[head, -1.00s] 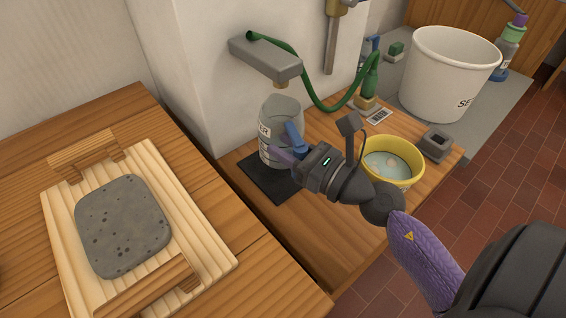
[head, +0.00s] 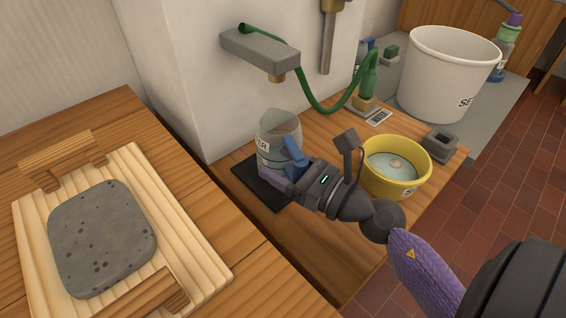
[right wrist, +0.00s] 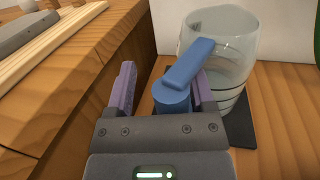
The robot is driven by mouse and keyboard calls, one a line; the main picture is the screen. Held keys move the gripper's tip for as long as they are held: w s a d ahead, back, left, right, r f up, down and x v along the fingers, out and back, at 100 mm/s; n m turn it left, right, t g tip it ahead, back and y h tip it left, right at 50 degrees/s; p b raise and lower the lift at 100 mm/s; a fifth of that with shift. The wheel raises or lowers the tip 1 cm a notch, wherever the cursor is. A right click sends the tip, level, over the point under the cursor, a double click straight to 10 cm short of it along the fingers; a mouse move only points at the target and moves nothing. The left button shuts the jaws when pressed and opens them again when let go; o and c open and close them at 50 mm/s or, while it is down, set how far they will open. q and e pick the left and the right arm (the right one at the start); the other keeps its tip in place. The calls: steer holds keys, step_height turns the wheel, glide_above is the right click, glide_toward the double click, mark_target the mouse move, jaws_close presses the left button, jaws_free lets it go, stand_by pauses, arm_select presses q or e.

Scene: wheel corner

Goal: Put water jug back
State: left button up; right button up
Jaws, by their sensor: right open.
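The water jug (head: 279,132) is clear with a white label and a blue handle (head: 292,155). It stands upright on the dark mat (head: 246,184), below and in front of the grey spout. My right gripper (head: 274,178) is at the handle, its purple fingers partly hidden by it. In the right wrist view the jug (right wrist: 222,45) stands beyond the open fingers, and the blue handle (right wrist: 188,75) lies between the purple fingers (right wrist: 165,92), closer to the right one. Whether a finger touches it I cannot tell. My left gripper is out of view.
A yellow bowl (head: 364,184) of liquid stands right of my right wrist. The grey spout (head: 260,52) with a green hose juts from the wall. A white bucket (head: 440,80) stands at the back right. A wooden board (head: 205,262) with a grey stone slab is at left.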

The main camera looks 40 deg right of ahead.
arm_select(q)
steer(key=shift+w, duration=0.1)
arm_select(e)
steer(key=shift+r, duration=0.15)
steer(key=v, duration=0.3)
steer(key=b+v, duration=0.1)
steer(key=v, duration=0.1)
steer(key=shift+f, duration=0.3)
steer(key=v, duration=0.6)
steer(key=shift+s+r+p, duration=0.15)
steer(key=shift+r+p, duration=0.1)
steer(key=shift+p, duration=0.1)
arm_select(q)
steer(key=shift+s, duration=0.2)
arm_select(e)
steer(key=shift+s+d, duration=0.1)
steer(key=shift+s, duration=0.3)
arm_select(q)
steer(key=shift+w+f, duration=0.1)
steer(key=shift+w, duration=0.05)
arm_select(e)
steer(key=shift+f, duration=0.1)
